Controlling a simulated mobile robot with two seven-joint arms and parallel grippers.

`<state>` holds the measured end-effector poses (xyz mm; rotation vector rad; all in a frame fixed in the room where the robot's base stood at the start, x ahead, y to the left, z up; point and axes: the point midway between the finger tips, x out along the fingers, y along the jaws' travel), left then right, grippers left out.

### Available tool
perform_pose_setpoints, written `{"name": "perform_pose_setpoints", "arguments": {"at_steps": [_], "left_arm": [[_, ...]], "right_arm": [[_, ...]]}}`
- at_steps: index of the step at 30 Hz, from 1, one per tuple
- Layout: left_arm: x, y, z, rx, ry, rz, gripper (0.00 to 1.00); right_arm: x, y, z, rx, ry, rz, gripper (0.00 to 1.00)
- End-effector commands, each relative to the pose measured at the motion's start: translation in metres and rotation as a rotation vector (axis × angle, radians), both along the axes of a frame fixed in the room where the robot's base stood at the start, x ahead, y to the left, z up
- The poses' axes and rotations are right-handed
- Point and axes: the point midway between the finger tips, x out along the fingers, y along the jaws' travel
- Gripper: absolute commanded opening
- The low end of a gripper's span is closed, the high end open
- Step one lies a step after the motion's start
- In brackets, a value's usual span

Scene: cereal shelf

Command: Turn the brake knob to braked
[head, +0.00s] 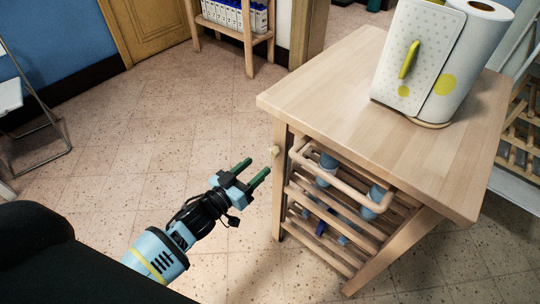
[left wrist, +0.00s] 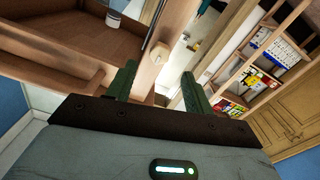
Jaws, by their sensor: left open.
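The brake knob (head: 274,150) is a small pale round knob on the near-left leg of a wooden cart (head: 330,75), just under the top. My left gripper (head: 257,168) is open and empty, its two green fingers pointing at that leg from the left, short of the knob. In the left wrist view the knob (left wrist: 160,53) shows beyond and between the open fingers (left wrist: 158,75). I cannot tell from its shape which setting it has. My right gripper is not in view.
A paper towel roll (head: 480,60) in a dotted white holder stands on the cart top. A towel rail (head: 345,190) and slatted racks with bottles fill the cart's side. A folding chair (head: 40,120) stands at the far left. The tiled floor left of the cart is clear.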

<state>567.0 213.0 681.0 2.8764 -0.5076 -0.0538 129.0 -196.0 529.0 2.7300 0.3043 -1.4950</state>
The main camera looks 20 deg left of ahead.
Motion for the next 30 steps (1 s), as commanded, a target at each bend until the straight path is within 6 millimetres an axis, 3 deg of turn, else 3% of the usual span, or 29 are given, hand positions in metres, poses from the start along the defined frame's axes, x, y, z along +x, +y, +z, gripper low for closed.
{"name": "perform_pose_setpoints", "arguments": {"at_steps": [12,25,30], "left_arm": [[0.054,-0.020,-0.001,0.000,0.001,0.001,0.52],[0.063,-0.023,0.000,-0.001,0.001,0.001,0.52],[0.063,-0.023,0.000,-0.001,0.001,0.001,0.32]], "right_arm": [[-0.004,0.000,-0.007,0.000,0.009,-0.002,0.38],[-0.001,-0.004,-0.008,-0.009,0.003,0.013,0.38],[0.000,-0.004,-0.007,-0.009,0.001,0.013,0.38]]}}
